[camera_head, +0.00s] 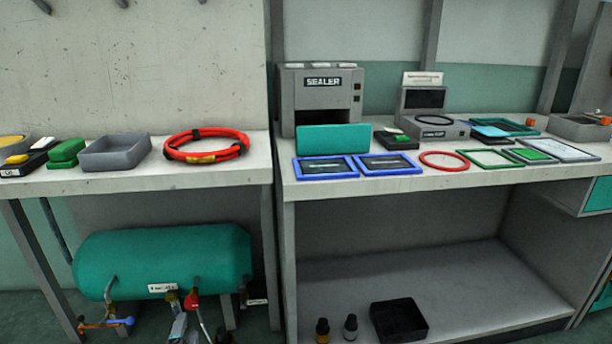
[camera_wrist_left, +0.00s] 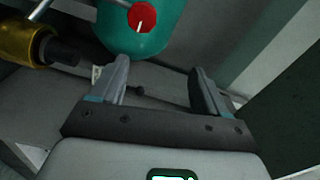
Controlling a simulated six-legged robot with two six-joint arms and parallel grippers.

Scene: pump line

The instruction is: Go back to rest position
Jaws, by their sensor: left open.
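My left gripper (camera_wrist_left: 158,68) shows in the left wrist view with its two fingers spread apart and nothing between them. Its fingertips are below the teal tank (camera_wrist_left: 135,28), which has a red round knob (camera_wrist_left: 142,16). In the head view the teal tank (camera_head: 165,260) lies under the left bench, with small valves and fittings along its lower side. Small grey parts show below the tank at the bottom edge; I cannot tell whether they belong to my left gripper. My right gripper is in neither view.
A brass fitting (camera_wrist_left: 30,38) is left of my fingers in the wrist view. The left bench (camera_head: 225,178) holds a grey tray (camera_head: 115,153) and a red hose coil (camera_head: 207,134). The right bench (camera_head: 400,183) carries a sealer (camera_head: 322,95) and several coloured frames. A black tray (camera_head: 399,320) sits on its lower shelf.

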